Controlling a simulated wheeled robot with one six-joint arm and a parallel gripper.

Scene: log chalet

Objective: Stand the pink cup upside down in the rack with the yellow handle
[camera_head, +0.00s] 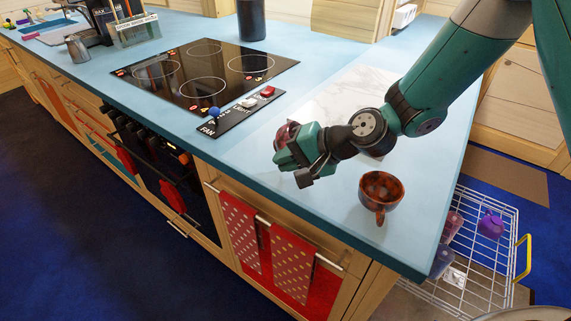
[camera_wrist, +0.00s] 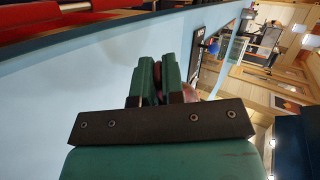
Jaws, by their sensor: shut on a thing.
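My gripper (camera_head: 291,148) is over the blue counter near its front edge, shut on a pink cup (camera_head: 284,133). Only a dark pinkish part of the cup shows past the fingers, so its tilt is unclear. In the wrist view the green fingers (camera_wrist: 158,80) are close together, with a pinkish piece of the cup (camera_wrist: 189,91) beside them. The white wire rack (camera_head: 487,193) with the yellow handle (camera_head: 523,258) is low at the right, beyond the counter's end. My gripper is well to the left of the rack and above it.
A red-brown mottled mug (camera_head: 380,192) stands upright on the counter, right of my gripper. The rack holds a purple cup (camera_head: 491,226), a pinkish cup (camera_head: 453,223) and a lavender one (camera_head: 441,261). A black hob (camera_head: 205,76) and a control panel (camera_head: 238,112) lie to the left.

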